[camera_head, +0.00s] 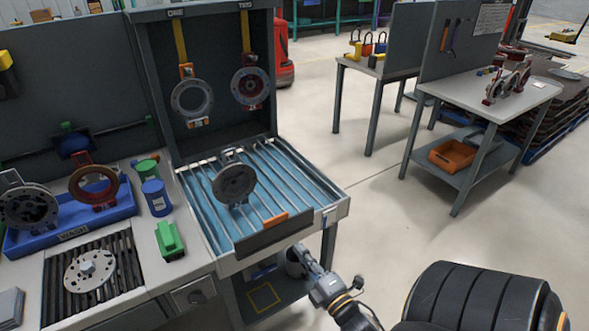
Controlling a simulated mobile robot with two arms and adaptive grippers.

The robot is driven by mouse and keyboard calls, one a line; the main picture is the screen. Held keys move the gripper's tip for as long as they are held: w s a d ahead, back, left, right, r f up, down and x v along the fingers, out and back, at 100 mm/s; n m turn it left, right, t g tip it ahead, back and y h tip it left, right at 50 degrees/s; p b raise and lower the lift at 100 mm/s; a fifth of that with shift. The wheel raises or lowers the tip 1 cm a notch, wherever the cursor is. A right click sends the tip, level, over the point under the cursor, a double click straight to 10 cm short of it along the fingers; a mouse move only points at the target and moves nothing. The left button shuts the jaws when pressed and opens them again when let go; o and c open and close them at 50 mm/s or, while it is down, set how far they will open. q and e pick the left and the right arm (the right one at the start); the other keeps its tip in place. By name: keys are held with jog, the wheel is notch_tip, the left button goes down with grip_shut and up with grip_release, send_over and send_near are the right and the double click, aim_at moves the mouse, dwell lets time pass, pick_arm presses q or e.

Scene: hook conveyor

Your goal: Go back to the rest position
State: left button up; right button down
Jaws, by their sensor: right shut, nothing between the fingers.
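My right gripper (301,256) is just in front of the front right edge of the roller tray (340,207), at the bottom middle of the view. Its fingers are shut with nothing between them, and it looks apart from the tray. My right arm reaches up to it from the bottom edge. My left gripper is not in view.
A dark disc (234,183) stands on the tray. Two flanges, one grey (176,98) and one reddish (236,87), hang from yellow straps behind. A blue bin (58,239) sits left. A side table (489,100) stands right; open floor (385,225) lies between.

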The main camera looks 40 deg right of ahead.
jog(key=s+a+f+m+g+y, duration=0.1)
jog(key=s+a+f+m+g, duration=0.25)
jog(key=f, duration=0.65)
jog(key=s+a+f+m+g+y, duration=0.15)
jog(key=a+f, duration=0.25)
jog(key=f, duration=0.6)
jog(key=s+a+f+m+g+y, duration=0.1)
jog(key=s+a+f+m+g, duration=0.25)
jog(key=f, duration=0.65)
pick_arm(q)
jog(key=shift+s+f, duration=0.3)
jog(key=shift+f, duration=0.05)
pick_arm(e)
jog(key=s+a+f+m+g, duration=0.2)
jog(key=s+f+g, duration=0.2)
jog(key=s+f, duration=0.4)
jog(key=s+a+f+m+g, duration=0.2)
jog(key=s+f+g, duration=0.3)
jog(key=s+f, duration=0.4)
jog(key=s+y, duration=0.1)
jog(key=s, duration=0.5)
jog(key=shift+s+a, duration=0.2)
jog(key=shift+a, duration=0.15)
jog(key=shift+m, duration=0.25)
